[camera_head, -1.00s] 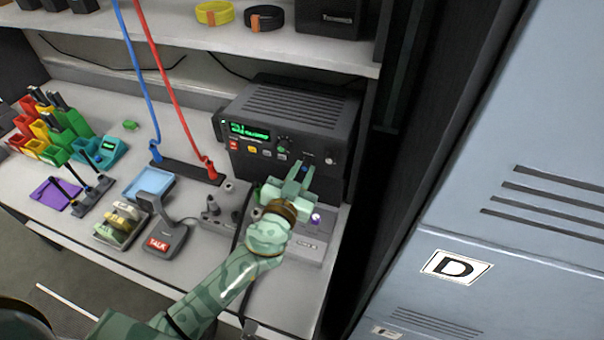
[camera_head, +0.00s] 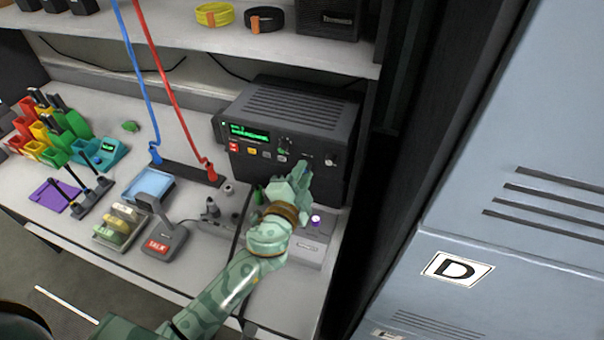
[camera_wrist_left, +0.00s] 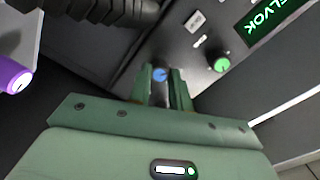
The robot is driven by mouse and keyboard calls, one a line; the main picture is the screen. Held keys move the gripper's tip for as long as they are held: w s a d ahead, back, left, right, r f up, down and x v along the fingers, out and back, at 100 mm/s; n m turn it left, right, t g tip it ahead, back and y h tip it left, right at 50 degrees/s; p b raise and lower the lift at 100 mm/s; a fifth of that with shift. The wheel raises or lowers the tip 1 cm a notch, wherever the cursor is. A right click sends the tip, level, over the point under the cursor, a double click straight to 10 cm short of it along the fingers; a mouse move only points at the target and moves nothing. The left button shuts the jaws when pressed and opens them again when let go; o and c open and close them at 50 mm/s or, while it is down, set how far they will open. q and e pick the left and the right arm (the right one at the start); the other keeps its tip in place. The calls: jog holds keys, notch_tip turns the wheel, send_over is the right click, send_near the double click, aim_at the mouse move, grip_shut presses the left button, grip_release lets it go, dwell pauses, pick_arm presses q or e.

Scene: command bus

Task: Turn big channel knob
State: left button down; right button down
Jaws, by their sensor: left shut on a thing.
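The black radio (camera_head: 290,115) stands on the bench with a lit green display (camera_head: 249,133). My left gripper (camera_head: 304,170) is at the lower right of its front panel. In the left wrist view its two fingers (camera_wrist_left: 164,82) are closed around a small blue-faced knob (camera_wrist_left: 160,74), mostly hidden by them. A green-faced knob (camera_wrist_left: 221,64) sits beside it on the panel, apart from the fingers. I cannot read which knob is labelled channel. A large ribbed black part (camera_wrist_left: 105,10) shows at the top of the wrist view. My right gripper is out of view.
A grey box with a purple knob (camera_head: 316,220) lies below my left wrist. A talk microphone (camera_head: 165,240), blue tray (camera_head: 150,184) and red cable (camera_head: 176,90) are to the left. A grey locker (camera_head: 510,150) stands at the right.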

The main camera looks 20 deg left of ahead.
pick_arm(q)
jog(key=shift+s+f+m+t+p, duration=0.15)
jog(key=shift+m+p, duration=2.15)
jog(key=shift+m, duration=6.2)
jog(key=shift+w+f+m+t+p, duration=0.15)
jog(key=shift+m+p, duration=2.15)
jog(key=shift+m, duration=6.2)
jog(key=shift+s, duration=0.15)
jog(key=c, duration=1.3)
grip_release()
jog(key=shift+r, duration=0.1)
